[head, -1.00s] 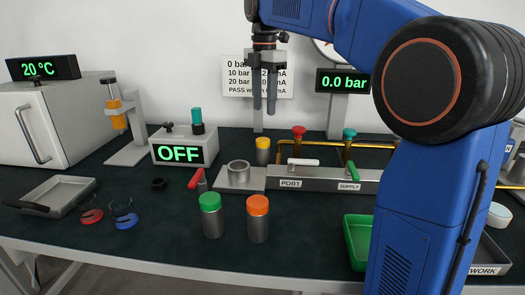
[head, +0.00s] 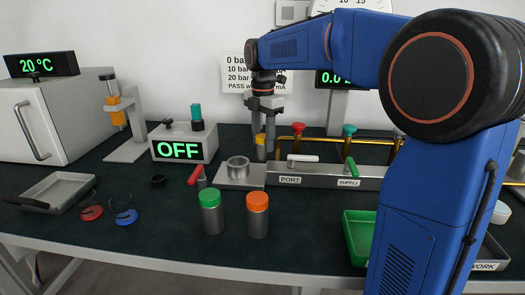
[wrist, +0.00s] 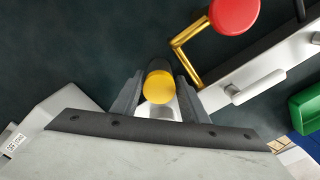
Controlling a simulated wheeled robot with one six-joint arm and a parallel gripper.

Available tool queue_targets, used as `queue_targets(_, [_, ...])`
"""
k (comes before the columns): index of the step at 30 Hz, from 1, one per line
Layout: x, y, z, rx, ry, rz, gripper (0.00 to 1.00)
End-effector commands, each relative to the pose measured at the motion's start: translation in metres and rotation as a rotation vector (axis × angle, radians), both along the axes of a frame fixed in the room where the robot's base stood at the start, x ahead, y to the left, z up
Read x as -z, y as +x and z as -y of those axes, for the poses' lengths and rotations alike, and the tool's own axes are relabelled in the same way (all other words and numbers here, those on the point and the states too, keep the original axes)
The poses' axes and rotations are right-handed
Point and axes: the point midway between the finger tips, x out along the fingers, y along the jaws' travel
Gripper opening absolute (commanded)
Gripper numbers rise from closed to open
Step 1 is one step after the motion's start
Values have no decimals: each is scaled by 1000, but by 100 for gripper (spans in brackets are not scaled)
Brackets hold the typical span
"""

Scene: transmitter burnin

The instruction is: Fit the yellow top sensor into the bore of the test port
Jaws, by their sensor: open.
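The yellow top sensor (head: 260,141) stands upright behind the port block, partly hidden by my gripper in the head view. My gripper (head: 265,152) points down with its fingers open, around or just above the sensor. In the wrist view the yellow cap (wrist: 158,88) shows between the two open fingers of my gripper (wrist: 158,95), with a gap at its sides. The test port (head: 238,166) is a grey metal ring on a plate at the left end of the block labelled PORT, in front and left of the sensor. Its bore looks empty.
A green top sensor (head: 211,212) and an orange top sensor (head: 257,214) stand in front of the port.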

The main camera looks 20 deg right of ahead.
Motion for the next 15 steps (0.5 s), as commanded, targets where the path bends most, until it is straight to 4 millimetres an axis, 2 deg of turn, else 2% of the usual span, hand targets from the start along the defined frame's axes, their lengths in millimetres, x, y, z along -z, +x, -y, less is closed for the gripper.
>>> queue_targets(3, [18, 0, -2, -1, 0, -2, 40])
queue_targets(7, [31, 0, -2, 0, 0, -1, 40])
queue_targets(15, [37, 0, -2, 0, 0, 1, 40])
